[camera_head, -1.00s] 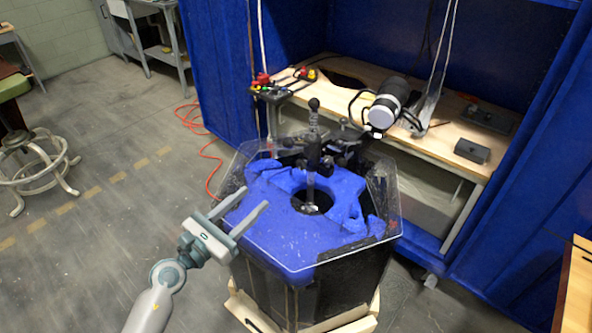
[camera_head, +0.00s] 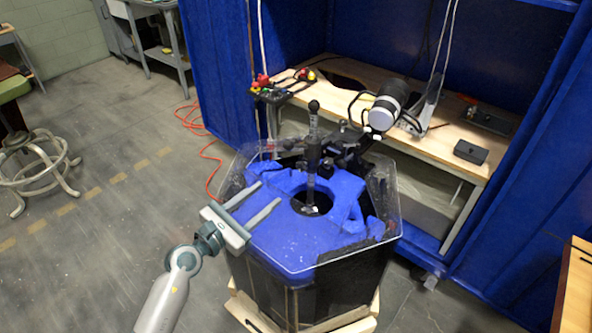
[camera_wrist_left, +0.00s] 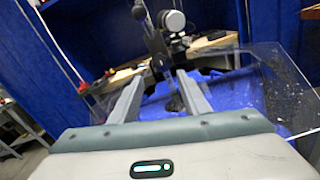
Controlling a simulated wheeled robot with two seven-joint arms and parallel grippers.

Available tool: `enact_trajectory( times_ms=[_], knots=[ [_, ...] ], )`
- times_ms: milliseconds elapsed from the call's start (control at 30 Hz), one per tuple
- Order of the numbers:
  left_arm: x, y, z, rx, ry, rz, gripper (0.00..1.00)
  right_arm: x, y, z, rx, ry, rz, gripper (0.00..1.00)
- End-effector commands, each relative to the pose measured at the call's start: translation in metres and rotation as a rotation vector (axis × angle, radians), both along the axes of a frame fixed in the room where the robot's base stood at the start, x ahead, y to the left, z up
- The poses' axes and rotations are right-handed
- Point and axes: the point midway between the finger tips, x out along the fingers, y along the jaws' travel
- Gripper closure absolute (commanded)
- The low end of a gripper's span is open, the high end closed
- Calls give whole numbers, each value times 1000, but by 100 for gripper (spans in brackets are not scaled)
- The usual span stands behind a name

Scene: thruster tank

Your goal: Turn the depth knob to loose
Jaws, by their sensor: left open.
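The thruster tank (camera_head: 290,255) is a hexagonal tub with clear walls and a blue foam top. My right gripper is not in view.

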Motion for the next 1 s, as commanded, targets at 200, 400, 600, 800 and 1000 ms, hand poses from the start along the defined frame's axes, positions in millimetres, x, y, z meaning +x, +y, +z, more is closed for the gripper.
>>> enact_trajectory(
  times_ms=[200, 400, 600, 800, 1000],
  knots=[
    [33, -24, 2, -1, 0, 0, 57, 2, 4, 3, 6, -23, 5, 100],
    [62, -46, 1, -1, 0, -1, 57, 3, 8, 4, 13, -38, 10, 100],
    [88, -65, 1, -1, 0, -1, 57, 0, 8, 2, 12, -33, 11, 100],
    [104, -76, 0, -1, 1, 0, 57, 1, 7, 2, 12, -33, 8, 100],
    [109, -80, 0, 0, 0, 0, 57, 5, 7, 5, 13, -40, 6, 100]
  ],
)
